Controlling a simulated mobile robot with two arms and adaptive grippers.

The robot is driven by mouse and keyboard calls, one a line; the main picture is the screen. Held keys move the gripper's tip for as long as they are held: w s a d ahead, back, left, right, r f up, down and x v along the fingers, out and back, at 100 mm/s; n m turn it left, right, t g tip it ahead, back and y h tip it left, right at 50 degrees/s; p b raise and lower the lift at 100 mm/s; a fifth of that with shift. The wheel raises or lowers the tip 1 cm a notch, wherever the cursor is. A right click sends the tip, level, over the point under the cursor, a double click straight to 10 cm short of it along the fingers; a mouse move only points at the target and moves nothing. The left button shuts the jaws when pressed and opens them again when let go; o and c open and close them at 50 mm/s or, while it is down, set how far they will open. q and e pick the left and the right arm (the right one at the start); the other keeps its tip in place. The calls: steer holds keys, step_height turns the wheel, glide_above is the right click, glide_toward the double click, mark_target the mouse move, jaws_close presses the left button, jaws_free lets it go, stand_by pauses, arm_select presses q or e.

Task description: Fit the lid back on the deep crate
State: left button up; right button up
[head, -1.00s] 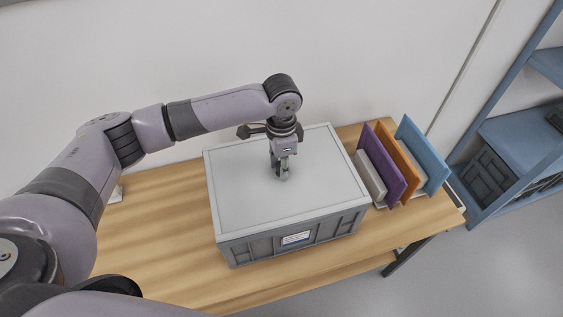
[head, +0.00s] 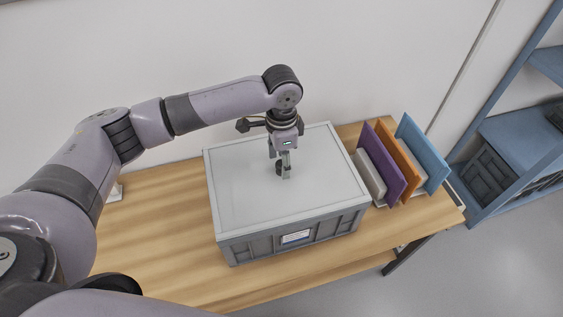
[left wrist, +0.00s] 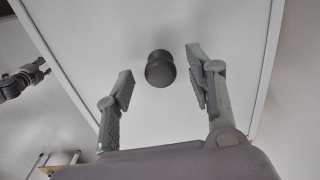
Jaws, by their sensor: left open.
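The deep crate (head: 268,245) is a grey box with a label on its front, standing on the wooden table. The pale grey lid (head: 240,190) lies flat over the crate's top, its edges in line with the rim as far as I can see. A dark round knob (head: 279,168) stands in the middle of the lid; it also shows in the left wrist view (left wrist: 160,69). My left gripper (head: 281,172) is open, pointing down at the knob. In the left wrist view its fingers (left wrist: 160,83) are spread on either side of the knob, with gaps to both. My right gripper is not in view.
Purple (head: 381,160), orange (head: 398,160) and blue (head: 423,155) upright panels stand close to the crate's right side. A blue shelf (head: 520,145) is at the far right.

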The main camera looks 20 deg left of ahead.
arm_select(q)
step_height(320, 180, up, 10)
steer(key=shift+r, duration=0.2)
steer(key=shift+f, duration=0.1)
stand_by(0.5)
